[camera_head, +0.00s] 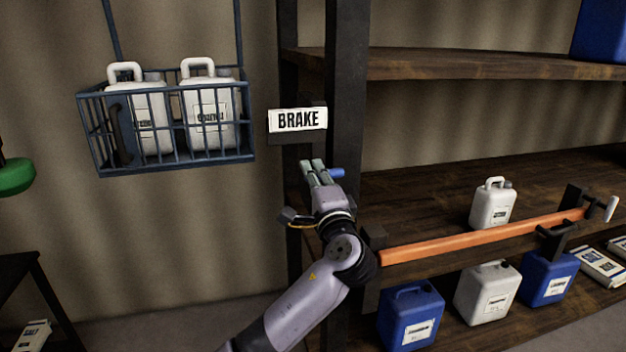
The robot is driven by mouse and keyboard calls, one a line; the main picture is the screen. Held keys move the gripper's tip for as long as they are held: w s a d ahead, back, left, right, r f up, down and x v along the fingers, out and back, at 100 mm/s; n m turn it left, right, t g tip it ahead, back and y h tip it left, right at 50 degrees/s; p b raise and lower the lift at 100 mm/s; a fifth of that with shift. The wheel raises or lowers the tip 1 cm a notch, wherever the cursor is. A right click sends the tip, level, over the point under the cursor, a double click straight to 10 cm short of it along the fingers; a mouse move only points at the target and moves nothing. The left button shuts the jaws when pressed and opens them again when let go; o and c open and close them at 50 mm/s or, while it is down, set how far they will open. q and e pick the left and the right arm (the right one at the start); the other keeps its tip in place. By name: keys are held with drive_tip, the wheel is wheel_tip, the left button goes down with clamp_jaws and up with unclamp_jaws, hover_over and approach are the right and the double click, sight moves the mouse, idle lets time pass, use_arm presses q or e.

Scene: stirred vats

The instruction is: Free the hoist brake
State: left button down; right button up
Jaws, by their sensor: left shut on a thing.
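A white sign reading BRAKE (298,120) is fixed to the dark upright post of the shelf. My left gripper (314,166) is just below the sign, in front of the post. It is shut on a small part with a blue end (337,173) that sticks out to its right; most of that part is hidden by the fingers. I take it to be the brake handle. A blue wire basket (165,158) hangs by bars at the upper left and holds two white jugs (211,115). My right gripper is not in view.
An orange bar (480,238) runs along the shelf front, right of my arm. A white jug (493,204) stands on the shelf behind it. Blue cans (410,318) and another white jug (487,292) stand below. A green round object (15,176) is at the left edge.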

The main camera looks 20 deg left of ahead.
use_arm(q)
drive_tip(key=shift+f, duration=0.2)
drive_tip(key=c, duration=1.5)
unclamp_jaws()
drive_tip(key=shift+r, duration=0.1)
drive_tip(key=v, duration=1.2)
drive_tip(key=shift+d, duration=0.1)
